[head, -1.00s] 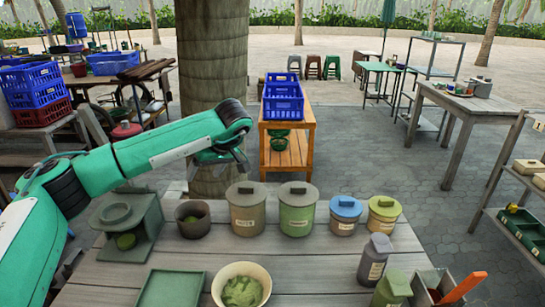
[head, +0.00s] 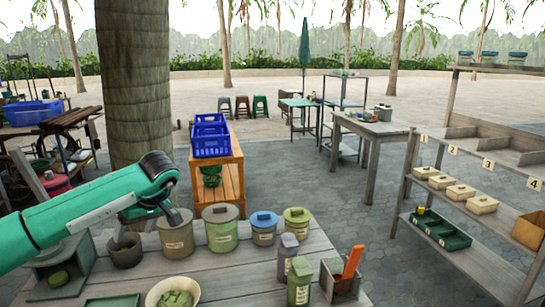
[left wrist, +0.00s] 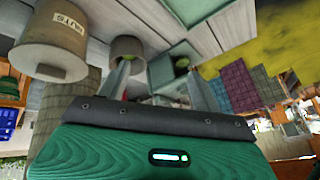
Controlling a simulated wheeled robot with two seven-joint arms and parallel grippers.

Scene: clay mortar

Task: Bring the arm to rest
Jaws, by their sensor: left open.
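My left arm comes in from the left in the head view, with its left gripper (head: 148,222) pointing down over the back left of the worktable (head: 235,283). The gripper is open and nothing is between its fingers. It is in front of a beige lidded canister (head: 177,240) and above a small dark pot (head: 125,252). In the left wrist view the gripper (left wrist: 158,88) shows two spread fingers, with the labelled canister (left wrist: 65,42) and the dark pot (left wrist: 127,48) beyond. My right gripper is in neither view.
A green canister (head: 221,236), blue-lidded jar (head: 264,234) and yellow-lidded jar (head: 297,226) line the table's back. A bowl (head: 163,292) and bottles (head: 299,285) stand nearer. A wooden stand with a blue crate (head: 210,142) is behind. Shelves (head: 470,165) stand right.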

